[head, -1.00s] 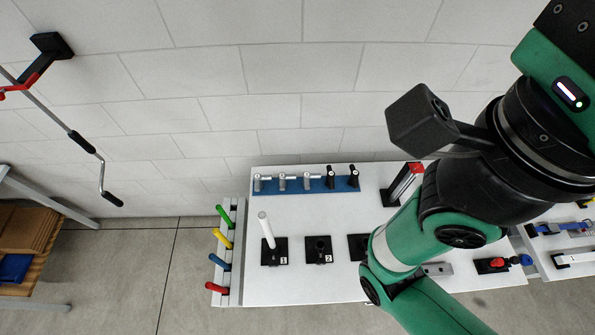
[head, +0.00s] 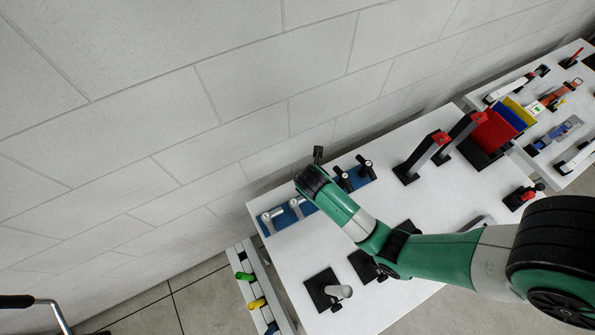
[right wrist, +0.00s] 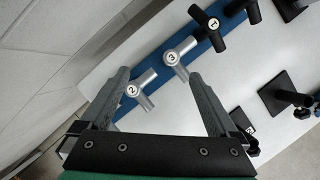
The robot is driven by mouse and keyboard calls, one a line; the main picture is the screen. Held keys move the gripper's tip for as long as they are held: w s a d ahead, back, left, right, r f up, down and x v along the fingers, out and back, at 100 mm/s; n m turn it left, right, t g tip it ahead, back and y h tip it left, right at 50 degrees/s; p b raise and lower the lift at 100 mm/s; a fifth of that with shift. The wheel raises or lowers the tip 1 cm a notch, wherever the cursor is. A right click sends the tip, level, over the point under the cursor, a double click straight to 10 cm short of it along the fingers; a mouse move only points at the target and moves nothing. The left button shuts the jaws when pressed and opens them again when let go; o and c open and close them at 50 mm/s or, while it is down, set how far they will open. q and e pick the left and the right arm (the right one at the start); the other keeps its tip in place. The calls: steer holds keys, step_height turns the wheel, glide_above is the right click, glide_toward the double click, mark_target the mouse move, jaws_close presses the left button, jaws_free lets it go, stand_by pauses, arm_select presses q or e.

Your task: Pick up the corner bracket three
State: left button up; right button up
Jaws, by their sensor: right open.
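Corner bracket three is a silver T-shaped piece marked 3 (right wrist: 178,57) on the blue rack (right wrist: 226,33). In the right wrist view it sits just beyond and between my open fingers, with nothing gripped. My right gripper (right wrist: 158,78) has a bracket marked 2 (right wrist: 133,90) beside its left finger. A bracket marked 1 (right wrist: 211,25) is farther up the rack. My left gripper is not in view.
Two black brackets (head: 343,179) stand at the rack's far end. Red-topped holders (head: 424,157) and colored bins (head: 496,132) stand right. A brick wall is behind.

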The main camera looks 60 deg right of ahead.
steer(key=s+d+f, duration=0.1)
steer(key=f, duration=0.1)
steer(key=s+d+f+b, duration=0.1)
steer(key=f, duration=0.2)
steer(key=f+b, duration=0.1)
steer(key=f, duration=0.1)
steer(key=shift+s+d+f, duration=0.4)
steer(key=shift+w+d+f, duration=0.1)
steer(key=shift+f, duration=0.1)
steer(key=b+x, duration=0.1)
steer(key=x, duration=0.4)
steer(key=shift+w+f+b, duration=0.1)
steer(key=shift+w+b, duration=0.05)
steer(key=shift+b, duration=0.2)
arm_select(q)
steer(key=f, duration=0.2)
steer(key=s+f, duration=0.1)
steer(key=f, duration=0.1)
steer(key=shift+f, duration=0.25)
arm_select(e)
jaws_close()
